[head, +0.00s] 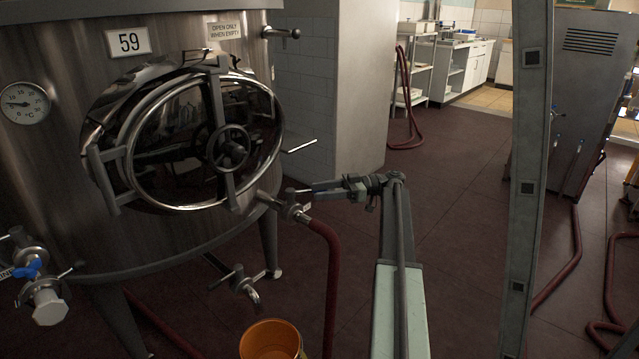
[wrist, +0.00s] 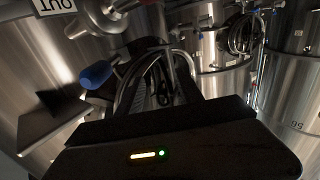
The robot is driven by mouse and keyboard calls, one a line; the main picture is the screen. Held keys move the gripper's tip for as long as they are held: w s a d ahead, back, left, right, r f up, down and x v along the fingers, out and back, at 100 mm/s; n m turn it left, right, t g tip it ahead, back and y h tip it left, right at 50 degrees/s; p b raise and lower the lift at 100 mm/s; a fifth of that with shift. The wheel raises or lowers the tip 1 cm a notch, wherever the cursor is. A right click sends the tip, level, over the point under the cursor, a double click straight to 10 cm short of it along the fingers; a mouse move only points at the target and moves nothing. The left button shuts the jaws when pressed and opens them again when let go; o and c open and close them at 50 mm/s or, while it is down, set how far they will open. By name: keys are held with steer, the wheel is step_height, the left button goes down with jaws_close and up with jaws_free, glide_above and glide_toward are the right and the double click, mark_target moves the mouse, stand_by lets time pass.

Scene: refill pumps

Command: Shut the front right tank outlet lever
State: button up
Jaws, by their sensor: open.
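The tank (head: 58,180) numbered 59 has an outlet valve (head: 293,208) at its front right, with a red hose (head: 331,275) hanging from it. My gripper (head: 342,188) is beside this valve, on its right, and looks small there. In the wrist view, a blue-gripped lever (wrist: 97,74) shows left of my dark gripper (wrist: 152,75), under a label ending in OUT (wrist: 56,5). My gripper is open, with no object seen between its fingers. The wrist view is dark, and I cannot tell whether the fingers touch the lever.
An orange bucket (head: 272,340) stands on the floor below the valve. Another valve with a blue handle (head: 30,269) is at the tank's left. A grey post (head: 530,160) stands right of my arm. Red hoses (head: 566,268) lie on the floor at right.

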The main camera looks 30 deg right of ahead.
steer(key=s+a, duration=0.4)
steer(key=s, duration=0.4)
steer(key=shift+s+r+p, duration=0.2)
steer(key=shift+r+p, duration=0.15)
steer(key=shift+r, duration=0.05)
